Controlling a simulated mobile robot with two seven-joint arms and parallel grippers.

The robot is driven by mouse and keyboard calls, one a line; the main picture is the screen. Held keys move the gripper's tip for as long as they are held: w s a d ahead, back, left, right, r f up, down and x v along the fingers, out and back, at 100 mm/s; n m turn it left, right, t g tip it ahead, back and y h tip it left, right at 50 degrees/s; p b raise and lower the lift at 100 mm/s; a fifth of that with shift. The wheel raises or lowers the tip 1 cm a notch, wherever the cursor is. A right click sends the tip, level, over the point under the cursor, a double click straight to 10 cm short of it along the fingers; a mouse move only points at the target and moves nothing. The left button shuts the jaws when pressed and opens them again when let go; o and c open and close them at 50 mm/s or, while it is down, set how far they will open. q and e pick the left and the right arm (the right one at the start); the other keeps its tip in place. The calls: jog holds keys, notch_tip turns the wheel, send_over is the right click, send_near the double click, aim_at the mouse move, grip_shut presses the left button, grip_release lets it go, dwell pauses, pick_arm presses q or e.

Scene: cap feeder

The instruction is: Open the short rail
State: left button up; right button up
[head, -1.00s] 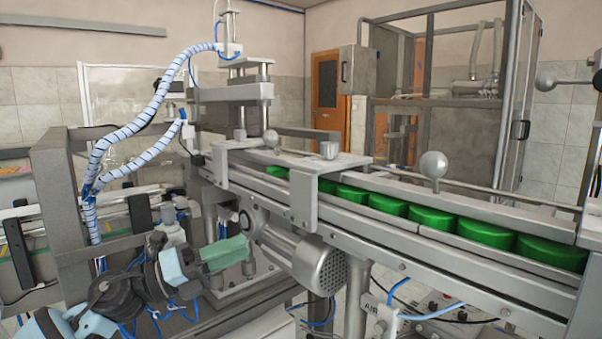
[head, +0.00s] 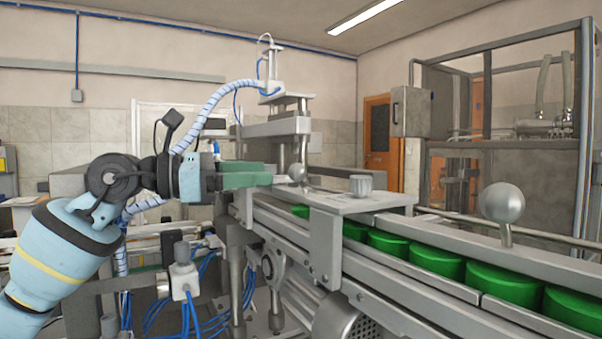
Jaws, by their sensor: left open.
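My left gripper (head: 258,174), with green fingers, comes in from the left at the height of the conveyor's top. It is open and empty, pointing right. A larger ball knob (head: 502,203) stands on a post on the rail along the conveyor, further right and nearer. I cannot tell which of the two belongs to the short rail. Green caps (head: 436,260) lie in a row in the channel. My right gripper is out of view.
A press column (head: 276,125) with a ribbed hose (head: 213,104) rises behind the gripper. A framed cabinet (head: 411,112) stands behind.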

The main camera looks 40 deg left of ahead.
aim_at(291, 170)
pick_arm(q)
jog(key=p+x, duration=0.2)
jog(key=x, duration=0.4)
jog(key=shift+w+d+r, duration=0.15)
jog(key=shift+w+d, duration=0.15)
jog(key=shift+w+d+p, duration=0.3)
jog(key=shift+w, duration=0.2)
grip_shut()
